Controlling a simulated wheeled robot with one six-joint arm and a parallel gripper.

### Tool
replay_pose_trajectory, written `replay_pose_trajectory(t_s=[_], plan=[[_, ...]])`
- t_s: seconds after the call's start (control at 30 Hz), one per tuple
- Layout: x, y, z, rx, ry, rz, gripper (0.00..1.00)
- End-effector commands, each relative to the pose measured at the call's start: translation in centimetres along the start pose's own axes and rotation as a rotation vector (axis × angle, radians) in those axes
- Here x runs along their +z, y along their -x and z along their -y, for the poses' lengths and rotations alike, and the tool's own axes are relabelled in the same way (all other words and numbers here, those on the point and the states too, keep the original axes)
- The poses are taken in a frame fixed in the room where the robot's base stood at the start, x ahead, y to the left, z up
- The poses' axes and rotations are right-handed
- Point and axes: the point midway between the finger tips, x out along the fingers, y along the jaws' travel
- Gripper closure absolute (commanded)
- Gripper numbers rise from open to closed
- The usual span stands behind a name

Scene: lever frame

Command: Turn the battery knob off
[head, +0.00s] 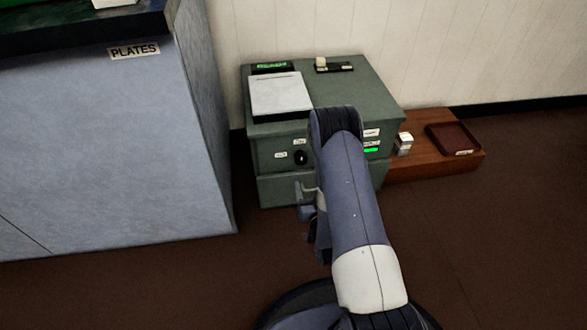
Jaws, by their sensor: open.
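A small black knob (301,158) sits on the front face of a grey-green cabinet (268,190), with small white labels beside and above it. The labels are too small to read, so I cannot tell for sure that it is the battery knob, nor its setting. My gripper (306,200) is in front of the cabinet, a little below the knob in the picture and apart from it. It is open, with nothing seen between the jaws. My arm hides the middle of the cabinet front and part of the gripper.
A green light (371,150) glows on the cabinet's right front. A white-grey panel (280,93) lies on top. A low wooden platform (434,157) at right holds a dark red tray (453,139) and a white block (404,143). A large "PLATES" unit (120,150) stands left.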

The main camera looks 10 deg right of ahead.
Motion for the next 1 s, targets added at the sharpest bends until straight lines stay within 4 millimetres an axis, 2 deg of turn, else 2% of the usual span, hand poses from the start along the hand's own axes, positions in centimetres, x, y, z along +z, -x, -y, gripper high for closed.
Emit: replay_pose_trajectory(t_s=[0.03,0.13,0.23,0.7,0.83,1.0], plan=[[0.8,0.2,-0.1,-0.001,-0.002,-0.009,0.37],[0.9,0.0,-0.1,-0.004,-0.003,-0.023,0.37],[0.8,-0.9,-0.1,-0.004,-0.003,-0.027,0.37],[0.7,-9.1,-0.1,-0.005,-0.004,-0.026,0.37],[0.6,-10.1,-0.1,-0.004,-0.004,-0.023,0.37],[0.5,-10.5,-0.1,-0.004,-0.004,-0.022,0.37]])
